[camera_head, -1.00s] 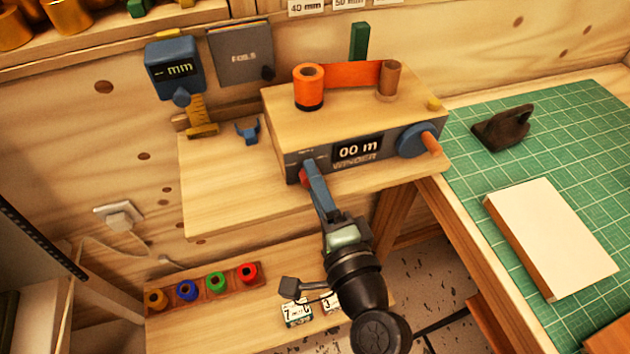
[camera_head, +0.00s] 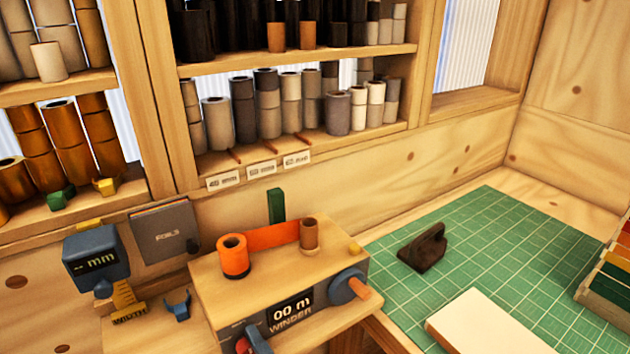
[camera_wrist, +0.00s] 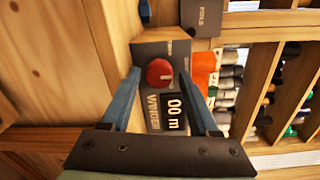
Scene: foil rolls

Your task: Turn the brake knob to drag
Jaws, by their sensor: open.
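The winder (camera_head: 215,282) has a wooden top and a grey front panel with a display reading "00 m". Its red brake knob (camera_wrist: 157,68) is round, with a short pale mark on its face; it shows partly in the head view (camera_head: 242,346). The lettering around the knob is too small to read. My gripper (camera_wrist: 159,74) is open, with one blue finger on each side of the knob in the wrist view. I cannot tell whether the fingers touch it. In the head view only a blue finger shows at the bottom edge.
An orange foil roll (camera_head: 234,258) stands on the winder, its strip running to a brown core (camera_head: 309,234). A blue crank (camera_head: 347,287) is on the winder's right. A blue width gauge (camera_head: 95,257) is at left. A green mat (camera_head: 480,250) lies right, holding a dark tool and white block.

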